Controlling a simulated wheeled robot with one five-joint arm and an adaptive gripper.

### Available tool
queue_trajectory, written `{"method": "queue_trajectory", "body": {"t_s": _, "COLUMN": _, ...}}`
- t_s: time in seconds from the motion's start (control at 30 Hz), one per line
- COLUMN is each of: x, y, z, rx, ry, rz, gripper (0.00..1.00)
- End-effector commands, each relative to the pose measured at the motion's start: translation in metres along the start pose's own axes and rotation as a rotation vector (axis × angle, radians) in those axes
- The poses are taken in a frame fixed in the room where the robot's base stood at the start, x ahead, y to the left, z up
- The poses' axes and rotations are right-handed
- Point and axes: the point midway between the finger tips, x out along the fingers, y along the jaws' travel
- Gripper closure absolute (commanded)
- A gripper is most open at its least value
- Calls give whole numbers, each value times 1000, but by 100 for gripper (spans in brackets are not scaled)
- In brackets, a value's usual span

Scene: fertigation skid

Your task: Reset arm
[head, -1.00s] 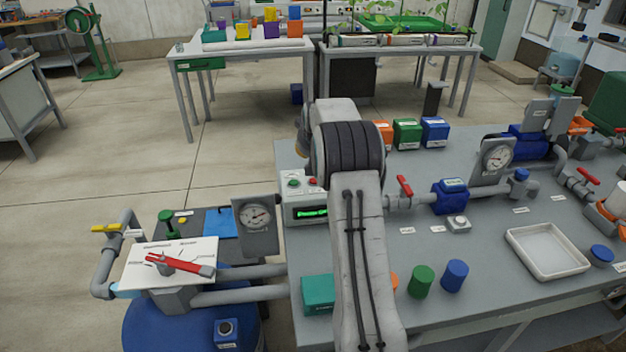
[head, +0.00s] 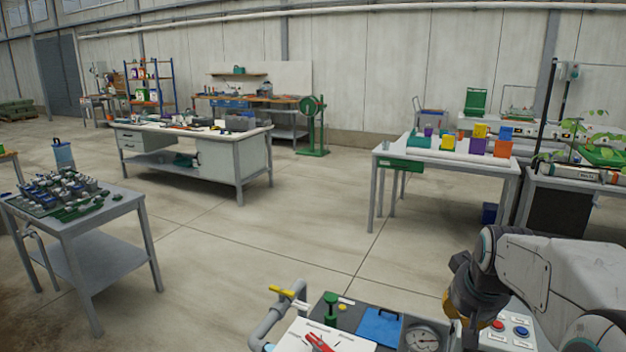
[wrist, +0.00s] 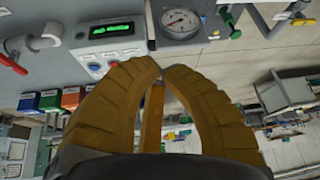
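My gripper (head: 463,305) hangs at the lower right of the head view, beside the control box (head: 508,338) with its red and blue buttons. In the wrist view its yellow-brown ridged fingers arch inward and meet at the tips (wrist: 157,66). It looks shut, with nothing seen between the fingers. My arm is bent, its grey links filling the lower right of the head view. The control box with a lit green display (wrist: 108,32) also shows in the wrist view, left of the fingertips.
The pressure gauge (head: 422,339), yellow-handled valve (head: 287,293) and red lever (head: 318,342) lie left of my gripper. A table with coloured blocks (head: 385,158) stands beyond, and a parts table (head: 85,238) at left. Open floor lies between.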

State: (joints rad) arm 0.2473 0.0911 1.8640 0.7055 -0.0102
Motion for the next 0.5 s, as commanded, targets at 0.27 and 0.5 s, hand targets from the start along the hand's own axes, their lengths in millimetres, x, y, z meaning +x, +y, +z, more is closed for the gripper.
{"method": "queue_trajectory", "body": {"t_s": 0.27, "x": -65, "y": -38, "z": 114, "rx": -110, "ry": -82, "rz": -53, "gripper": 100}}
{"method": "queue_trajectory", "body": {"t_s": 0.5, "x": -88, "y": -46, "z": 195, "rx": -181, "ry": -140, "rz": -82, "gripper": 100}}
